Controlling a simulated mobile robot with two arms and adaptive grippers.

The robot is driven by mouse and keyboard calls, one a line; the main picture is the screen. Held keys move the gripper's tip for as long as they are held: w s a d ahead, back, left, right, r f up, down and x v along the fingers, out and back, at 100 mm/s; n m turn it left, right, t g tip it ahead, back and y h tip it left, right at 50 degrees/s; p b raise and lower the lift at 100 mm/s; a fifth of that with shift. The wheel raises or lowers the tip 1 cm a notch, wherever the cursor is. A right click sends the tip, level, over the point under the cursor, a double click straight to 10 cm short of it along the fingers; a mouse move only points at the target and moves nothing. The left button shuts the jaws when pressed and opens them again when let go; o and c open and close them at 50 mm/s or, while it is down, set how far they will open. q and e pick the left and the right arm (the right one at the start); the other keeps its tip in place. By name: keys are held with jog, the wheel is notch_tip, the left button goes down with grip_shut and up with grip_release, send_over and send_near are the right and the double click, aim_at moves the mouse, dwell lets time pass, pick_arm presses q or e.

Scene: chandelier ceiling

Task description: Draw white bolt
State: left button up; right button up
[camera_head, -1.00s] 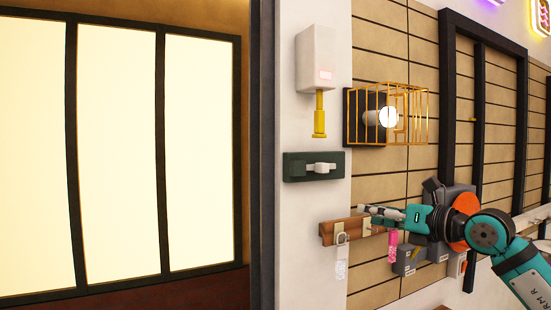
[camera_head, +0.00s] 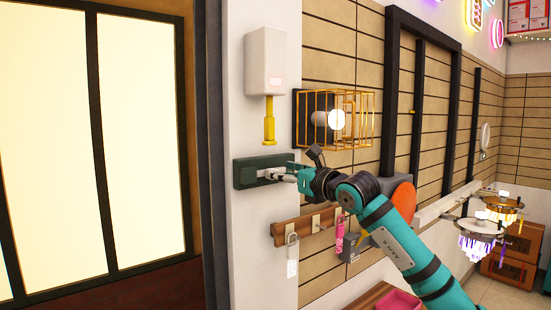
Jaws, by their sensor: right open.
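The white bolt (camera_head: 266,173) sits across a dark green plate (camera_head: 243,172) on the narrow white wall, below the white box with the yellow rod. My right gripper (camera_head: 281,174) is at the right end of the plate, with its open fingers pointing left at the bolt. The fingertips are at or very close to the bolt's right end; I cannot tell whether they touch it. The fingers partly hide that end of the bolt and plate. My left gripper is not in view.
A white box (camera_head: 265,62) with a yellow rod (camera_head: 269,128) hangs just above the plate. A yellow wire cage (camera_head: 352,122) around a lit bulb juts out to the upper right. A wooden hook rail (camera_head: 305,229) with a padlock (camera_head: 292,255) is below.

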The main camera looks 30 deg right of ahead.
jog(key=shift+w+a+p, duration=0.2)
jog(key=shift+w+p, duration=0.5)
jog(key=shift+w, duration=1.1)
grip_shut()
